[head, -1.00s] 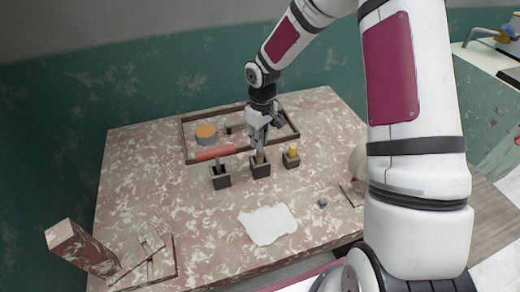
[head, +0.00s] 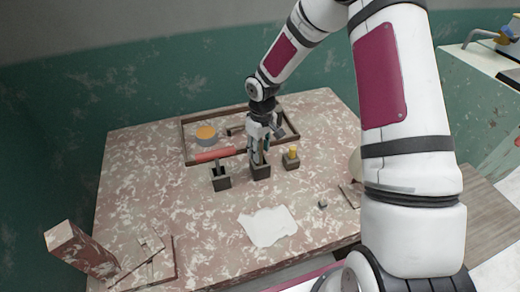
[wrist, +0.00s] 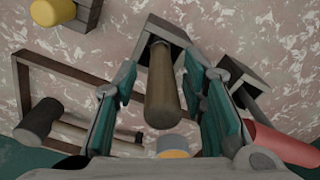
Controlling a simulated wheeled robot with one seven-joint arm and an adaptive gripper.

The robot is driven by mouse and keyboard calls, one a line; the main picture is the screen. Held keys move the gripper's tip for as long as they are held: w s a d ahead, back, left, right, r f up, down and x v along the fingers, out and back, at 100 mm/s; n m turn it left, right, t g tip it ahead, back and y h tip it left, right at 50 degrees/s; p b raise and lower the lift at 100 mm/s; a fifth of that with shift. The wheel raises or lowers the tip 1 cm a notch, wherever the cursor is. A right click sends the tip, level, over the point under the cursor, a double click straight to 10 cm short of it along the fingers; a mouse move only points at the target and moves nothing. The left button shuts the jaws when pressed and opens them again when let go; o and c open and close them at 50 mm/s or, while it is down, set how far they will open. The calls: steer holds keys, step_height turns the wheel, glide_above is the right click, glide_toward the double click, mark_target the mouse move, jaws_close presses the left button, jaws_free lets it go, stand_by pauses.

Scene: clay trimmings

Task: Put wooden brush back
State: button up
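The wooden brush shows as a brown handle (wrist: 162,90) in the wrist view, standing in the middle dark square holder (head: 261,173). Its other end is hidden inside the holder (wrist: 165,28). My gripper (head: 257,158) points down over this holder. In the wrist view its two green fingers (wrist: 163,105) stand on either side of the handle, with a visible gap on each side. The gripper is open and does not appear to touch the handle.
The left holder (head: 221,183) has a dark tool; the right holder (head: 291,163) has a yellow-topped one. Behind are a red cylinder (head: 215,155), an orange-topped tin (head: 206,135) and a wooden frame (head: 185,140) with a mallet (wrist: 40,120). A white sheet (head: 268,226) lies in front.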

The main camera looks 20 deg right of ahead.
steer(key=r, duration=1.2)
steer(key=shift+s+d, duration=0.15)
steer(key=shift+s, duration=0.05)
steer(key=s+d+r+m+t+h, duration=0.1)
steer(key=s+r+m+t+h, duration=0.2)
steer(key=s+r, duration=1.75)
steer(key=s+a+m+t+y, duration=0.1)
steer(key=s+m+y, duration=0.1)
steer(key=s, duration=0.8)
steer(key=shift+f+y, duration=0.25)
steer(key=shift+y, duration=0.05)
